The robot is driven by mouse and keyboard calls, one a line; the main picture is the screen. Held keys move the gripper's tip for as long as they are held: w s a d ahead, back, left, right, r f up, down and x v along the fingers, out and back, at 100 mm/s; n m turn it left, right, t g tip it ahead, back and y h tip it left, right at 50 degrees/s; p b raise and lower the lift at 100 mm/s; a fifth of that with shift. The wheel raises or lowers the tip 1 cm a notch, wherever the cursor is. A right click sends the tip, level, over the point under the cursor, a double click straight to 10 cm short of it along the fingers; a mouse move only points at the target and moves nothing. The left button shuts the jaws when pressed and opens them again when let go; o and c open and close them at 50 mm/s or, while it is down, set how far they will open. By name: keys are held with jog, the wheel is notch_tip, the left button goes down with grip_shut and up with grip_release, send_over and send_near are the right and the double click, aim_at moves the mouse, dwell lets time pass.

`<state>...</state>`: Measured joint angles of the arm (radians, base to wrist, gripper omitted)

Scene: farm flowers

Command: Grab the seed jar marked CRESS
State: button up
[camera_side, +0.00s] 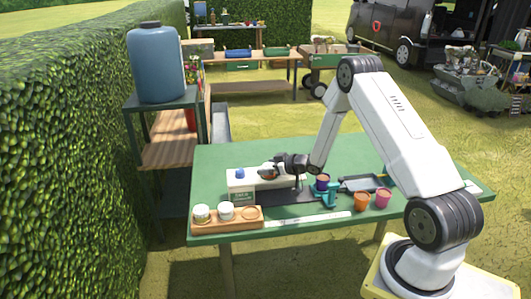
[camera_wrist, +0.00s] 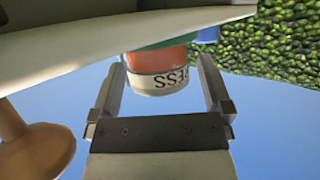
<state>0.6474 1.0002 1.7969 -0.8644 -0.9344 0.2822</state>
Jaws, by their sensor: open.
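A small jar (camera_wrist: 158,83) with an orange part and a white band shows upside down in the wrist view. Its dark letters are partly visible and read as the end "ESS"; the rest is hidden round the curve. My gripper (camera_wrist: 160,66) is open, with one finger on each side of the jar and gaps visible. In the side view my gripper (camera_side: 275,168) reaches left over the white box (camera_side: 238,184), and the orange of the jar (camera_side: 267,173) shows at its tips.
A blue item (camera_side: 240,174) is on the white box, left of the jar. A wooden rack (camera_side: 256,222) with two white jars stands at the table's front left. Orange (camera_side: 362,202) and pink (camera_side: 383,198) pots stand to the right. The table's back left is clear.

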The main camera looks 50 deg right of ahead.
dwell(0.3)
jog(key=c, duration=1.2)
jog(key=shift+r, duration=0.15)
jog(key=shift+r, duration=0.4)
jog(key=shift+s+a+r, duration=0.85)
jog(key=shift+s+r, duration=1.15)
jog(key=shift+s, duration=0.2)
jog(key=shift+s+a+r, duration=0.9)
jog(key=shift+s+r, duration=1.05)
jog(key=shift+s, duration=0.2)
jog(key=shift+s+a+r, duration=0.85)
jog(key=shift+s+r, duration=1.15)
jog(key=shift+s, duration=0.2)
